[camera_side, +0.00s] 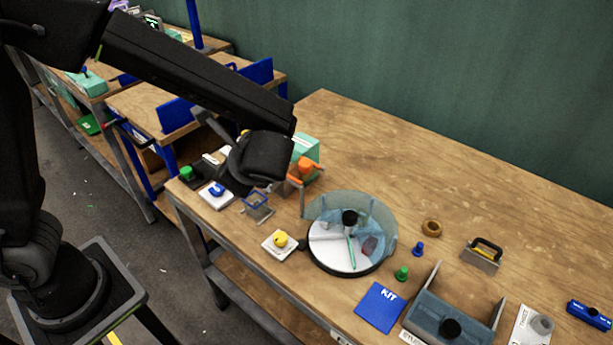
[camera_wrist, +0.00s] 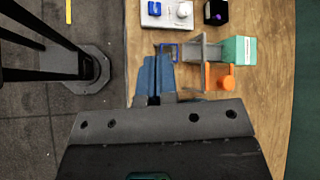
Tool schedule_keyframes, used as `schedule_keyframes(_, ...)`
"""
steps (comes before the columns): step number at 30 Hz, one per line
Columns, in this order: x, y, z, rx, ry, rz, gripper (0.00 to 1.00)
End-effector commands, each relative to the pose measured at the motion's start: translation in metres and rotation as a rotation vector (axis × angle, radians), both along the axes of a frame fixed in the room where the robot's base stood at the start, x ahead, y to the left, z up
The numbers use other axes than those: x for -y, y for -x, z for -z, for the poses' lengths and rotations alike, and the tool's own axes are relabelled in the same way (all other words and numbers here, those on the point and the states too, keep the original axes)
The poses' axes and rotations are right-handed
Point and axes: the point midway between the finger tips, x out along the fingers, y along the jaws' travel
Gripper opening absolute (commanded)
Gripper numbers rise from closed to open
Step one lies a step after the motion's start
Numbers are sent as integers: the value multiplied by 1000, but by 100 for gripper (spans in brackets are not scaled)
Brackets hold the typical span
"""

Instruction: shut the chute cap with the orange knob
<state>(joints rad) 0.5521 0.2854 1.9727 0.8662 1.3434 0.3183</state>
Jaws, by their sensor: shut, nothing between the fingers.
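The orange knob and its orange cap part (camera_side: 306,166) stand by a teal box (camera_side: 307,146) near the table's back left, partly behind my wrist in the side view. In the wrist view the orange piece (camera_wrist: 213,77) lies right of my gripper, just below the teal box (camera_wrist: 240,50) and a grey bracket-like chute part (camera_wrist: 205,50). I cannot tell how far the cap is open. My gripper (camera_wrist: 157,64) has its blue fingers together and empty, left of the orange piece and apart from it. In the side view the fingertips are hard to make out.
A small blue frame (camera_side: 257,205) stands close to the fingers. A white plate with a blue piece (camera_side: 217,195) and one with a yellow knob (camera_side: 281,241) sit near the table edge. A clear-walled round tray (camera_side: 384,262) stands to the right. The back of the table is clear.

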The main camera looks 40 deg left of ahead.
Motion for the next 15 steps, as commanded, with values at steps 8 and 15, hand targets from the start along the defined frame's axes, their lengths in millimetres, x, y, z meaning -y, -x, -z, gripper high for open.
schedule_keyframes(8,73,-43,62,-125,-495,411,0)
schedule_keyframes(15,126,-52,104,-131,-789,635,0)
